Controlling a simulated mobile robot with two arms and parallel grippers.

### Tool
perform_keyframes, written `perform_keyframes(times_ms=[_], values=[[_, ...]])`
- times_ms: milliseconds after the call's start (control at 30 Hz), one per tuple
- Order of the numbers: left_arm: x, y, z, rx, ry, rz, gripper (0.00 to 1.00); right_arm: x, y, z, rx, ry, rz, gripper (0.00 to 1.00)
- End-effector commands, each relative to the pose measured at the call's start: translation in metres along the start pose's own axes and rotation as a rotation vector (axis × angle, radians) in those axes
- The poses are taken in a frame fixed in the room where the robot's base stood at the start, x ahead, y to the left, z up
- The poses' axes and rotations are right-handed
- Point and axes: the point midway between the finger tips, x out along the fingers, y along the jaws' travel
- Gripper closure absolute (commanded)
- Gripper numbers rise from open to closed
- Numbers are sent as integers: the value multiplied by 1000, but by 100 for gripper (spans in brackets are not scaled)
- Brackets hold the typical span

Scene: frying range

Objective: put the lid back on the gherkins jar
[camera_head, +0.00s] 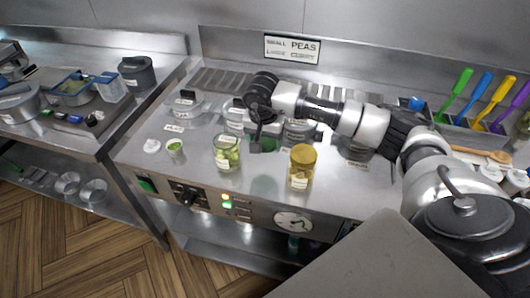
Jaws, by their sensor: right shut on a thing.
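An open glass jar (227,154) with green pieces and a pale label stands upright on the steel counter. It shows no lid, and I take it for the gherkins jar. My right gripper (256,141) reaches in from the right and points down, just right of and behind this jar. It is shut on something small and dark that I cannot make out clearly. My left gripper is not in view.
A jar with a golden lid (301,167) stands to the right. Containers (185,103) line the back. Coloured-handled utensils (480,97) stand at the right. The counter's front strip is mostly clear.

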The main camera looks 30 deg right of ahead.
Motion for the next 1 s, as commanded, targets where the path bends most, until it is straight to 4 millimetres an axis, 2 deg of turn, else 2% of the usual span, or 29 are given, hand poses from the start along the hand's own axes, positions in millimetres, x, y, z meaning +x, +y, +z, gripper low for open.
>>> perform_keyframes(times_ms=[133, 433, 567, 667, 800, 1000], values=[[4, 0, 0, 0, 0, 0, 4, -10, 0, -1, 0, -1, 0, 51], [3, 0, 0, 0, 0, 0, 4, -12, 0, -1, 0, -1, 1, 51], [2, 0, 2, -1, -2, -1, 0, -14, 0, 1, -12, 0, -1, 51], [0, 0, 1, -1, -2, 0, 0, -25, -3, 12, -70, 4, -9, 51], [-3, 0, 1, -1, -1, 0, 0, -44, -4, 41, -210, 10, -25, 51], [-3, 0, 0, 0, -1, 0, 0, -54, -1, 84, -408, 16, -44, 51]])
